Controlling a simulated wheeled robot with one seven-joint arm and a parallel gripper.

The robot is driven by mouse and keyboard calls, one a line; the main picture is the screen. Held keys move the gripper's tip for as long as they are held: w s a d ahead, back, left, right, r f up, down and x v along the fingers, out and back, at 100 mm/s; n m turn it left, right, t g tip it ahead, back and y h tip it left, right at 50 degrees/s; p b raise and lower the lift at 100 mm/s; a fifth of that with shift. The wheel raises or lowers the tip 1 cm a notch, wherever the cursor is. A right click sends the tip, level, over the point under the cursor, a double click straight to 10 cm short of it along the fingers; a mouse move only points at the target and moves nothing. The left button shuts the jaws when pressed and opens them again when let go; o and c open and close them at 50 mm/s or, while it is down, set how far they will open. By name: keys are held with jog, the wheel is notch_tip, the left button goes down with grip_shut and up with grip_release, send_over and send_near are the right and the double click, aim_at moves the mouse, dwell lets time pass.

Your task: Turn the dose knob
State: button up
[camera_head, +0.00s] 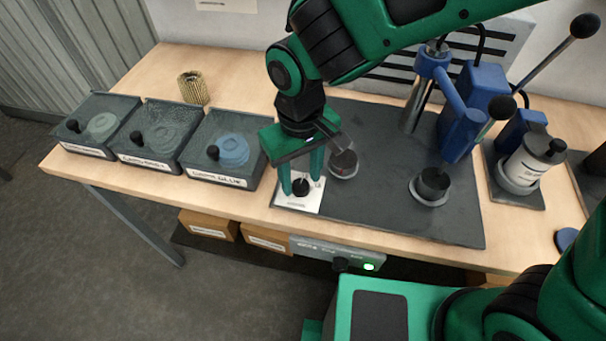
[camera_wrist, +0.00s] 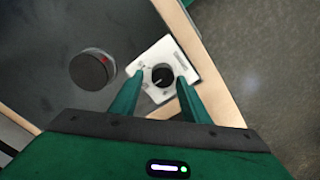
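The dose knob (camera_wrist: 162,75) is a round black knob with a light pointer mark, on a white square plate (camera_wrist: 181,63) with small print. In the head view the knob (camera_head: 300,187) is near the front edge of the workbench, on its white plate (camera_head: 308,203). My gripper (camera_head: 301,183) points down over the plate, with one green finger on each side of the knob. In the wrist view my gripper (camera_wrist: 155,82) is open, and gaps show between the fingers and the knob. I cannot tell the exact height of the fingertips.
A dark round cup (camera_wrist: 92,69) stands close beside the plate. Lidded grey bins (camera_head: 215,155) stand to the left. A blue press (camera_head: 455,110) with a long lever, a black cup (camera_head: 432,184) and a white canister (camera_head: 530,165) stand to the right. The dark mat's front is clear.

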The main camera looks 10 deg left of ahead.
aim_at(301, 183)
jog(key=shift+s, duration=0.2)
notch_tip(301, 183, up, 11)
jog(key=shift+f, duration=0.15)
dwell(0.4)
jog(key=shift+w, duration=0.1)
dwell(0.3)
